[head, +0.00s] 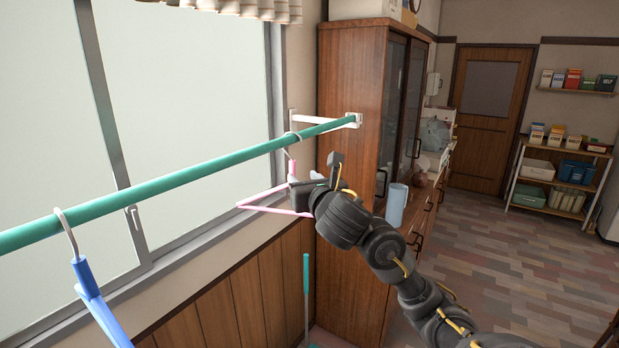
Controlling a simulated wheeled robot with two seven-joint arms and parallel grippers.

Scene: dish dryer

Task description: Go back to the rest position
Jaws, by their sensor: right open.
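My right gripper (313,178) is at the end of the dark arm reaching in from the lower right. It is open, beside a pink hanger (262,207) that hangs by its hook from the green rod (190,176). The gripper and wrist overlap part of the pink hanger, so I cannot tell whether they touch. A blue hanger (90,290) hangs from the same rod at the near left. My left gripper is not in view.
A window (190,70) lies behind the rod. A tall wooden cabinet (345,80) stands close beyond my right arm, with a light blue cup (396,206) on its counter. A thin green-topped pole (306,275) stands below. The floor (500,270) at right is clear.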

